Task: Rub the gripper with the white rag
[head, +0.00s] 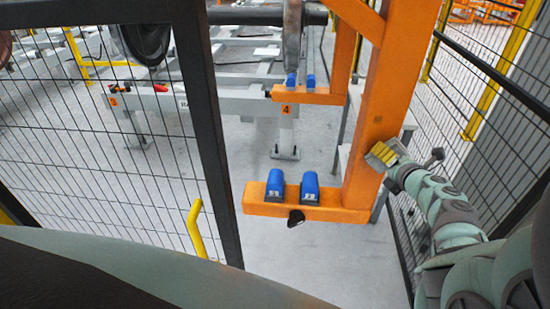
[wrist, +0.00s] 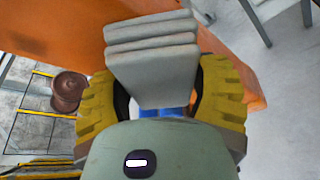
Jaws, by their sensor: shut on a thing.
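The white rag (wrist: 155,65) is a folded, layered light-grey block in the wrist view. My gripper (wrist: 160,82), with yellow ridged fingers on both sides of it, is shut on the rag. In the head view my gripper (head: 383,155) is at the right, beside the orange gantry gripper's upright (head: 375,125). The gripper's lower orange arm (head: 345,207) carries two blue pads (head: 275,187) and is below and left of my gripper. In the wrist view orange surface (wrist: 75,40) lies just beyond the rag; I cannot tell whether they touch.
A second orange arm (head: 310,95) with blue pads is farther back, under a wheel (head: 292,35). Black mesh fencing with a dark post (head: 208,130) stands left, and more mesh (head: 480,100) stands close right of my arm.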

